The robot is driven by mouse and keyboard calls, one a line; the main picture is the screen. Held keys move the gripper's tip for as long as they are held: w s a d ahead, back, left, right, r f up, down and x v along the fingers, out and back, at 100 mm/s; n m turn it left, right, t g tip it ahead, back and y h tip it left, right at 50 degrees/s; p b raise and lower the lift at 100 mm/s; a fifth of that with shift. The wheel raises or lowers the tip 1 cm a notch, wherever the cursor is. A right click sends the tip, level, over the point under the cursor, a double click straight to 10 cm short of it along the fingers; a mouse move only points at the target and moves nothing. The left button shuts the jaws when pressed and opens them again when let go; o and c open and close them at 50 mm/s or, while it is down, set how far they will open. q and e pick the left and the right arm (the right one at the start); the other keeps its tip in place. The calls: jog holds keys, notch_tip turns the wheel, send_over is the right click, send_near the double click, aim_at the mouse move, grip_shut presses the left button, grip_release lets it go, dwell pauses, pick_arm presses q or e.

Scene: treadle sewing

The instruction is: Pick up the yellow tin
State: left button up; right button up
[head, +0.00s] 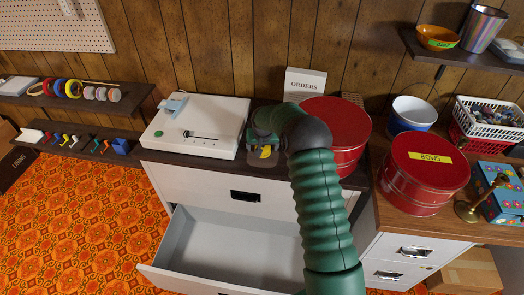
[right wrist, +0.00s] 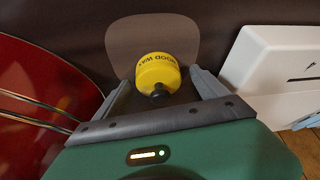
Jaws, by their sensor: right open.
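The yellow tin (right wrist: 158,70) is small, with dark lettering that reads "WOOD WAX" and a dark knob toward the gripper. In the right wrist view it sits between the two fingers of my right gripper (right wrist: 161,77), which is open around it. In the head view only a small yellow part of the tin (head: 265,152) shows under my right gripper (head: 260,149), on the dark cabinet top. My left gripper is not in view.
A white device (head: 215,112) lies left of the tin. A red round tin (head: 342,115) stands to the right, behind my right arm. An "ORDERS" box (head: 304,82) is behind. Below, an open empty drawer (head: 230,245) sticks out from the cabinet.

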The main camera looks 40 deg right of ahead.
jog(key=shift+w+d+f, duration=0.1)
jog(key=shift+d+f, duration=0.2)
jog(key=shift+d, duration=0.1)
jog(key=shift+a+r, duration=0.15)
jog(key=shift+a, duration=0.25)
jog(key=c, duration=0.8)
jog(key=shift+d, duration=0.2)
jog(key=c, duration=0.9)
